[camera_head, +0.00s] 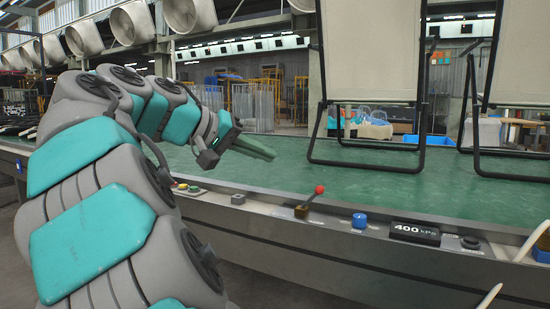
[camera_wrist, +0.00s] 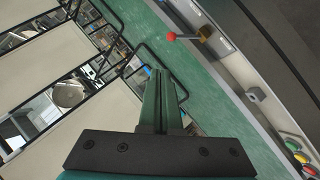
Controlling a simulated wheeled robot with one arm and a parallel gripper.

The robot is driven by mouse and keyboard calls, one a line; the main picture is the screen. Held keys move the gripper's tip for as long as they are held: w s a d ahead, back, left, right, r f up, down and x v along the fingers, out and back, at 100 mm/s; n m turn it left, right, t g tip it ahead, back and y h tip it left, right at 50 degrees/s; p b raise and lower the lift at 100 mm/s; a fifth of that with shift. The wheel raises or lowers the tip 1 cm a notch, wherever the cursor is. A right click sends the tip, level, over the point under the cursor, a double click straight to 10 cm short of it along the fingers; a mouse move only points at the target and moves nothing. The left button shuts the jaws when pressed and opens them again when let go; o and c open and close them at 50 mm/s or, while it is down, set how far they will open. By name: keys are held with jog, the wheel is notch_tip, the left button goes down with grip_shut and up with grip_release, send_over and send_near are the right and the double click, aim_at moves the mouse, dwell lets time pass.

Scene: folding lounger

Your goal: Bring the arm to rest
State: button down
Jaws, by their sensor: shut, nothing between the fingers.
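My gripper (camera_head: 255,148) is at the end of my grey and teal arm, above the left part of the green conveyor bench (camera_head: 300,182). Its fingers are together with nothing between them. They also show in the wrist view (camera_wrist: 161,80), pointing along the bench. A folding lounger (camera_head: 370,55) with a cream panel and black tube frame stands upright on the bench, to the right of my gripper and apart from it. A second lounger (camera_head: 520,60) stands at the right edge, partly cut off.
The bench's front rail carries a lever with a red knob (camera_head: 319,189), a blue button (camera_head: 360,220), a 400 kPa display (camera_head: 415,233) and coloured buttons (camera_head: 188,187). A blue bin (camera_head: 427,141) sits behind the loungers. The bench surface between my gripper and the near lounger is clear.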

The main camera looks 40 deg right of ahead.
jog(key=shift+a+r, duration=0.1)
jog(key=shift+a, duration=0.1)
dwell(0.5)
jog(key=s+a+f+n+t+y+p, duration=0.1)
jog(key=s+a+f+n+y+p, duration=0.25)
jog(key=s+f, duration=0.45)
jog(key=s+a+f+n+y+p, duration=0.25)
jog(key=a+f+n+y, duration=0.2)
jog(key=f, duration=0.75)
jog(key=s+a+f+g+y+p, duration=0.1)
jog(key=s+a+f+y, duration=0.4)
jog(key=s+a+f, duration=0.8)
jog(key=shift+s+a+f+n+g+p, duration=0.25)
jog(key=shift+s+a+n+g+p, duration=0.15)
jog(key=shift+s+a+p, duration=0.25)
jog(key=shift+s+d, duration=0.1)
jog(key=shift+d, duration=0.05)
